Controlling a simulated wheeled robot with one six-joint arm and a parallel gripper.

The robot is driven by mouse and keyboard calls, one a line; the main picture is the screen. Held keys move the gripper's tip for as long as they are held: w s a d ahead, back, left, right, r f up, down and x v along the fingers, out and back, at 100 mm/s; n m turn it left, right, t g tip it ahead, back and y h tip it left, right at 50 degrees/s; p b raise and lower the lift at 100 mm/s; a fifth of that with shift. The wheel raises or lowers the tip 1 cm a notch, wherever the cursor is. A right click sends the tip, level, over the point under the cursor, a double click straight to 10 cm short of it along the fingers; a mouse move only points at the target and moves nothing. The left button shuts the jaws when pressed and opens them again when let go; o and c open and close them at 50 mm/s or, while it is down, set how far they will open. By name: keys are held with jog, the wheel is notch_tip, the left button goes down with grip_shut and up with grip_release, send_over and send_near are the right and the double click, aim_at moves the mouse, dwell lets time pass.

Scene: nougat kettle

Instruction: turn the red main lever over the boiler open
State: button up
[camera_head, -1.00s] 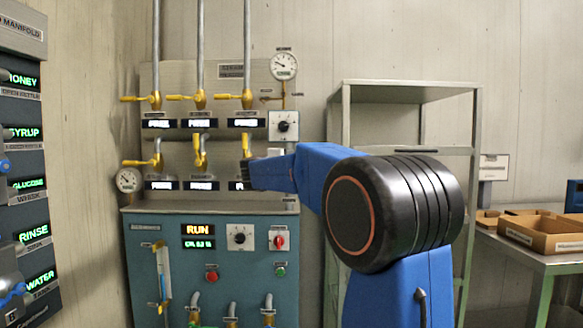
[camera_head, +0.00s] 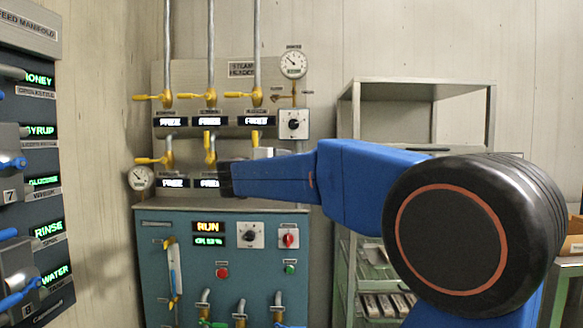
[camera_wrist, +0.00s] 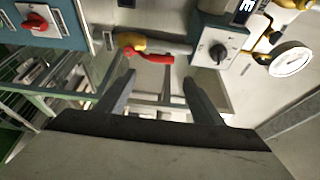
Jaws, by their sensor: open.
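The red lever (camera_wrist: 158,58) shows in the wrist view, attached to a yellow valve body (camera_wrist: 130,41) on a pale pipe. My gripper (camera_wrist: 158,78) is open and empty, its two dark fingers spread apart. The lever lies just beyond the fingertips in the picture, nearer the left finger; I see no clear contact. In the head view my blue arm crosses in front of the right side of the boiler panel (camera_head: 180,245), and neither the red lever nor the finger jaws can be made out there.
Several yellow levers (camera_head: 210,97) sit on pipes above the boiler. A selector dial (camera_head: 294,124) and a gauge (camera_head: 293,63) are at the upper right; both flank the lever area. A metal shelf rack (camera_head: 420,89) stands right of the boiler. A feed manifold panel (camera_head: 30,150) is at left.

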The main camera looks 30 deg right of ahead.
jog(key=shift+v, duration=1.75)
jog(key=s+a+f+n+t+y, duration=0.2)
jog(key=a+n+t+y, duration=0.2)
jog(key=a+n+y, duration=0.4)
jog(key=s+a+f+n+t+y, duration=0.3)
jog(key=a+n+t+y, duration=0.15)
jog(key=a+n, duration=0.4)
jog(key=s+a+f+n+g+y, duration=0.2)
jog(key=s+f+n+g+y, duration=0.1)
jog(key=s+f+n+y, duration=0.25)
jog(key=s+d+f+n+g+h, duration=0.1)
jog(key=s+f+n+g, duration=0.2)
jog(key=s+f, duration=1)
jog(key=s+d+f+n+g+h, duration=0.2)
jog(key=s+f+n+g, duration=0.2)
jog(key=s+f, duration=1)
jog(key=f+g, duration=0.1)
jog(key=g, duration=0.2)
jog(key=shift+d+f, duration=0.3)
jog(key=shift+f, duration=0.05)
